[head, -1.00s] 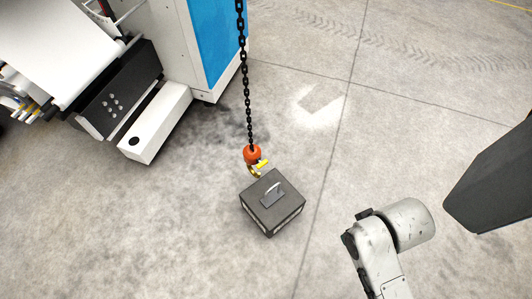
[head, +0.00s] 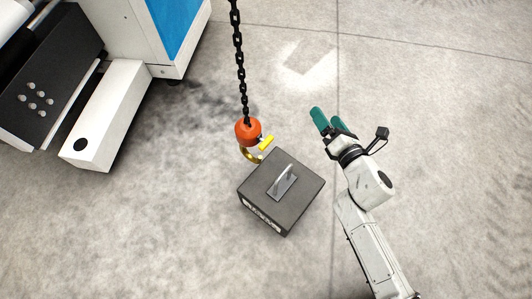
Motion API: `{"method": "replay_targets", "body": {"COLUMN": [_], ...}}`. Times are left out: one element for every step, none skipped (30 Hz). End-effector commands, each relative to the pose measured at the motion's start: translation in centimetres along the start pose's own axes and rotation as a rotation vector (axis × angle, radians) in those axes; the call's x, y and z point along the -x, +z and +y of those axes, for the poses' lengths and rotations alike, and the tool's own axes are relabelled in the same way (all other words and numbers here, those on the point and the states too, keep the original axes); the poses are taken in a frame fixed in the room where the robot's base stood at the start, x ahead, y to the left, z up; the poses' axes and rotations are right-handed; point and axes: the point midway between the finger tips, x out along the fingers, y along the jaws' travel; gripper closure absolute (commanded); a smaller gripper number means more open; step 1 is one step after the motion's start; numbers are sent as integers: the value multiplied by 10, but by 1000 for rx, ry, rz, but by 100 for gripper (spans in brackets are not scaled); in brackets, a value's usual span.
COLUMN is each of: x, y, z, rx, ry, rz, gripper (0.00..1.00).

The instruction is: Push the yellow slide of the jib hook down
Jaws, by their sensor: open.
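The jib hook hangs on a black chain (head: 240,65), with an orange body (head: 247,131) and a brass-coloured hook (head: 249,155) below it. The yellow slide (head: 266,143) sticks out to the right of the hook. A dark grey box (head: 282,192) with a light metal handle (head: 284,182) on its lid stands just below and right of the hook in the head view. I cannot tell whether hook and box touch. My gripper (head: 328,118), with green fingers, is to the right of the slide and apart from it. It is open and holds nothing.
A white and blue machine (head: 150,40) stands at the upper left, with a low white block (head: 107,130) and a black panel with several round buttons (head: 38,95). The concrete floor (head: 440,150) is clear on the right.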

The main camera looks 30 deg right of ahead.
Motion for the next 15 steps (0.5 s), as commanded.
{"method": "replay_targets", "body": {"x": [-5,-6,-7,-7,-6,-5,-3,-2,0,2,3,5,7,8,8], "y": [-33,-45,-61,-73,-84,-99,-109,-119,-130,-138,-144,-150,-155,-158,-161], "z": [-15,-16,-16,-17,-18,-18,-18,-19,-19,-19,-19,-19,-19,-19,-18], "rx": [106,173,260,321,378,449,497,539,590,622,651,682,700,717,731], "ry": [64,108,165,207,247,300,337,371,414,442,467,496,513,527,543], "rz": [17,28,39,47,54,62,68,72,76,78,80,81,82,82,83], "gripper": [11,11,11,11,11,11,11,11,11,11,11,11,11,11,11]}}
